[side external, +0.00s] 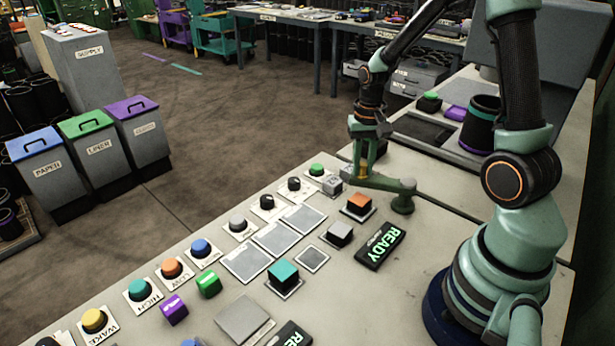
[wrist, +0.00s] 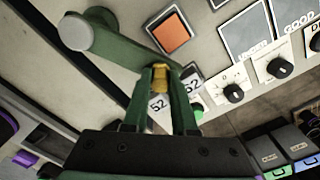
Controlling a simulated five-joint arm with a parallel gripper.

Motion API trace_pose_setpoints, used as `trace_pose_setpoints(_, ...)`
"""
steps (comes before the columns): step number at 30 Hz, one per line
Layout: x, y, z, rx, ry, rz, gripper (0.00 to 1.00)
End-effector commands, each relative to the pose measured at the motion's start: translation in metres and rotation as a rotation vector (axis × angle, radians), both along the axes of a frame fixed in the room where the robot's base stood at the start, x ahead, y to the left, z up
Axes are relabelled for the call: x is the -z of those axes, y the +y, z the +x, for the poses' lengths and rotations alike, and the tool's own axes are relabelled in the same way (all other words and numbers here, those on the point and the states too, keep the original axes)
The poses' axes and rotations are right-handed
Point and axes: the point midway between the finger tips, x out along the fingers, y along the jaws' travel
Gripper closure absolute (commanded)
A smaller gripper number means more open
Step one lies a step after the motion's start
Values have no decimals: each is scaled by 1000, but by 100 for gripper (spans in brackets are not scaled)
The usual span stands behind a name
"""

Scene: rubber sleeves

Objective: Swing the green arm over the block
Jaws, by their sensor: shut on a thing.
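The green arm (side external: 380,184) reaches left from its round pivot post (side external: 402,202); it also shows in the wrist view (wrist: 125,50). My gripper (side external: 357,172) is shut on the brass-coloured peg (wrist: 160,77) at the arm's free end, between the two green fingers (wrist: 160,98). A small grey block (side external: 332,187) marked 52 is close by the arm's free end.
An orange-topped button (side external: 359,204) stands just in front of the arm, with a grey one (side external: 339,234) nearer. A green button (side external: 317,170) and black knobs (side external: 294,184) lie left of the block. A black READY sign (side external: 380,246) lies nearer the camera. A dark cup (side external: 480,124) stands behind.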

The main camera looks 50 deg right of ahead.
Motion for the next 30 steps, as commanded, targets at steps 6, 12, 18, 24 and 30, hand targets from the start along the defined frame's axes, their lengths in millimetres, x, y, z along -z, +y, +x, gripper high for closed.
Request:
trace_pose_setpoints(6, -2, 17, -10, -181, -2, 0, 100)
trace_pose_setpoints(12, -2, 28, -18, -306, -3, -1, 100)
trace_pose_setpoints(18, -2, 33, -24, -382, -3, -1, 100)
trace_pose_setpoints(24, -1, 35, -27, -416, -3, -1, 100)
trace_pose_setpoints(30, -1, 36, -28, -424, -1, 0, 100)
